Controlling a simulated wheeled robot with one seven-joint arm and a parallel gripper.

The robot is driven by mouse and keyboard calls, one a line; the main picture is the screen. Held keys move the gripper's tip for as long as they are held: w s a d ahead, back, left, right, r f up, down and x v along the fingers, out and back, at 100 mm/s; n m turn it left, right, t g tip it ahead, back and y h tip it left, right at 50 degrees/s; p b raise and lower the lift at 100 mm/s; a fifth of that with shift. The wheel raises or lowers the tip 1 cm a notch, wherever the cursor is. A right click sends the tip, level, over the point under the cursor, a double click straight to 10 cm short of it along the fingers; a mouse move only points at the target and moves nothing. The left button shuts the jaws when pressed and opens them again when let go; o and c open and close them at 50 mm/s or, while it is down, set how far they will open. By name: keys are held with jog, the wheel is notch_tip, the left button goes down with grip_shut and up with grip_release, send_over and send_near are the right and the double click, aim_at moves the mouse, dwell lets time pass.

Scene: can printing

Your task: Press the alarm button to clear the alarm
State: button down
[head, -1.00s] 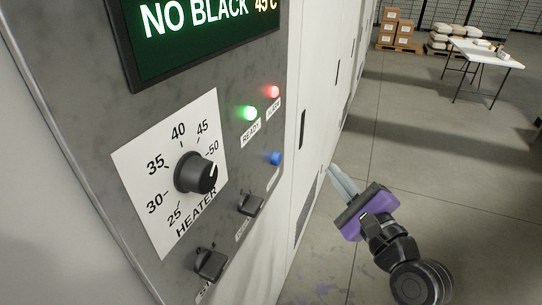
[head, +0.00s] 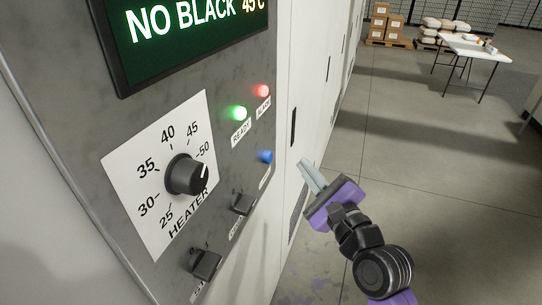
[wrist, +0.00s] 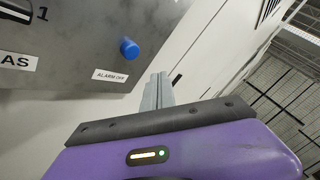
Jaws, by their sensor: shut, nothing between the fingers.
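The alarm button is a small blue knob (head: 266,157) on the right side of the grey control panel (head: 235,65), below the lit red alarm lamp (head: 263,91). In the wrist view the blue button (wrist: 129,48) sticks out above a label (wrist: 111,76) reading "ALARM OFF". My gripper (head: 307,166) is shut and empty, to the right of the button and apart from it. In the wrist view its fingertips (wrist: 158,80) are below and to the right of the button.
A green ready lamp (head: 238,113) is lit beside the red one. A heater dial (head: 187,175) points near 50, and two dark switches (head: 243,203) sit below the button. The display (head: 190,30) reads "NO BLACK 45°C". A white table (head: 474,47) stands far off.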

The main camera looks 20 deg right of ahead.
aim_at(266, 157)
jog(key=shift+w+a+p, duration=0.4)
jog(key=shift+w+a, duration=0.3)
jog(key=shift+a, duration=0.25)
jog(key=shift+w+a+p, duration=0.35)
jog(key=shift+w+a, duration=0.3)
jog(key=shift+a, duration=0.25)
dwell(0.7)
jog(key=shift+w+a+p, duration=0.2)
jog(key=shift+a+p, duration=0.1)
jog(key=shift+p, duration=0.15)
jog(key=shift+w+a+p, duration=0.5)
jog(key=shift+w+a, duration=0.05)
jog(key=shift+a, duration=0.2)
dwell(1.2)
jog(key=shift+s+d, duration=0.8)
jog(key=shift+d, duration=0.25)
jog(key=shift+d, duration=0.1)
